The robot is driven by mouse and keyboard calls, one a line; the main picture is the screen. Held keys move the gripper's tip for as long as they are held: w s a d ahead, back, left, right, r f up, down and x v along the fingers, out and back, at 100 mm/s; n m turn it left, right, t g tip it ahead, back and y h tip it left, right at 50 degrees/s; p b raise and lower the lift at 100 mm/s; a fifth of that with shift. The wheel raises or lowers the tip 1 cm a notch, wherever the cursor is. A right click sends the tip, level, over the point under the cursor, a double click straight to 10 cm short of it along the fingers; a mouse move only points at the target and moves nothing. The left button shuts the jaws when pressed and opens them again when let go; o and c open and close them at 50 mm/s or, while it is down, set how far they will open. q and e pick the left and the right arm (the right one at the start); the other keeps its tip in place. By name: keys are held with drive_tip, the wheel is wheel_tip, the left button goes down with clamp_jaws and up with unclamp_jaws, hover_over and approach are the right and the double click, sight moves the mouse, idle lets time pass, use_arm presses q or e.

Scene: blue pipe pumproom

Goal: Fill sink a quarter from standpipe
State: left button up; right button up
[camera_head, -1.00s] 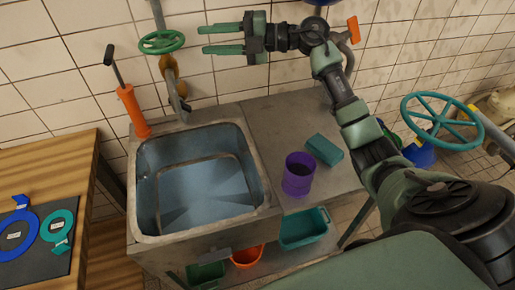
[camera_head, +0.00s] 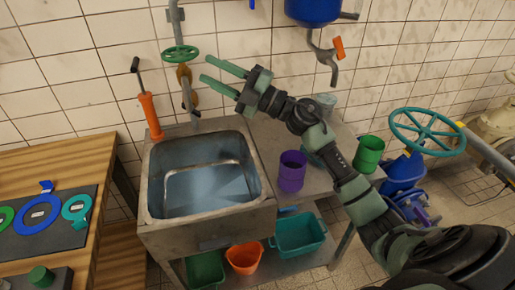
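The sink (camera_head: 153,190) is a metal basin set in a steel counter. Its inside looks blue-grey; I cannot tell whether there is water in it. The standpipe (camera_head: 174,14) runs down the tiled wall behind it, with a green handwheel (camera_head: 180,54) and a grey spout (camera_head: 189,98) above the sink's back edge. No stream shows at the spout. My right gripper (camera_head: 205,69) is open and empty, its two green fingers apart and pointing up-left, just right of the handwheel in the picture. My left gripper is not in view.
A purple cup (camera_head: 292,171) stands on the counter right of the sink; a teal block there is partly behind my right arm. An orange hand pump (camera_head: 151,115) stands behind the sink's left corner. A blue tank (camera_head: 313,10) hangs above. Bins, including a teal one (camera_head: 299,236), sit below.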

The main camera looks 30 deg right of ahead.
drive_tip(key=s+d+f+m+h, duration=0.3)
drive_tip(key=f+m+h, duration=0.6)
drive_tip(key=m, duration=0.1)
drive_tip(key=s+d+f+m+t+h, duration=0.1)
drive_tip(key=s+d+f+m+h, duration=0.2)
drive_tip(key=f+m+h, duration=0.5)
drive_tip(key=shift+s+d+f+m+h, duration=0.2)
drive_tip(key=shift+s+f+m+h, duration=0.3)
drive_tip(key=shift+m, duration=0.6)
drive_tip(key=shift+r, duration=0.1)
idle(2.1)
